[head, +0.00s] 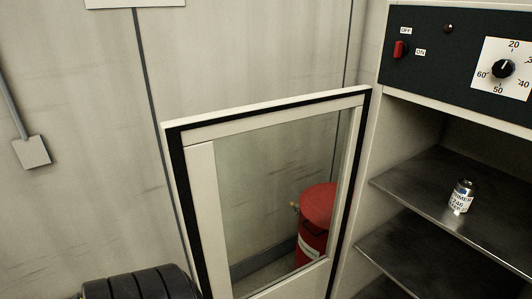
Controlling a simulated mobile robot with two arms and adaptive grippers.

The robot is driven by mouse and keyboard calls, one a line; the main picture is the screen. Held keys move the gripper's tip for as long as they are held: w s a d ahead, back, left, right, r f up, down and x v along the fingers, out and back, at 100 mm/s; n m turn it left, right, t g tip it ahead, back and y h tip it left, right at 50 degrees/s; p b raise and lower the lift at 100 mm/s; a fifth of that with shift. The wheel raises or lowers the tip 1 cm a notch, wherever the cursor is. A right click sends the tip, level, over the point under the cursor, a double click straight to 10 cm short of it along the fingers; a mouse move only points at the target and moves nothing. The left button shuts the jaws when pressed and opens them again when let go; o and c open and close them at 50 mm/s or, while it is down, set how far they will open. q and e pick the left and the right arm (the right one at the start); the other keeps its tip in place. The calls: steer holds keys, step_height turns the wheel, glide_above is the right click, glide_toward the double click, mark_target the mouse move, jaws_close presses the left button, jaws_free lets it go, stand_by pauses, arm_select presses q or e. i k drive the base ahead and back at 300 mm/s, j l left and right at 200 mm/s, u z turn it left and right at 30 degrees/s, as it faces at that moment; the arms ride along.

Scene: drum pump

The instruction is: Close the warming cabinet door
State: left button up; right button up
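The warming cabinet (376,150) stands at the right of the head view. Its door (200,180) is open and swung out to the left, with a pale frame, a dark seal along its edge and a glass pane (250,175). The lower part of the door is cut off by the picture's bottom edge. No handle on the door can be made out. Neither my left nor my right gripper shows in this view.
The control panel (455,50) has a red switch and a dial. A red drum (312,232) shows through the glass. A black ribbed object (140,284) is at the bottom left.

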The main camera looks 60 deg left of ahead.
mark_target(188, 142)
steer(key=k+j+z, duration=0.1)
steer(key=k+j, duration=0.2)
steer(key=j, duration=0.3)
steer(key=k+j+z, duration=0.1)
steer(key=k+j, duration=0.25)
steer(key=j, duration=0.2)
steer(key=k+j+z, duration=0.1)
steer(key=k+j, duration=0.25)
steer(key=j, duration=0.15)
steer(key=i+j+z, duration=0.1)
steer(key=j, duration=0.85)
steer(key=i+j+z, duration=0.15)
steer(key=j, duration=0.8)
steer(key=k+l, duration=0.4)
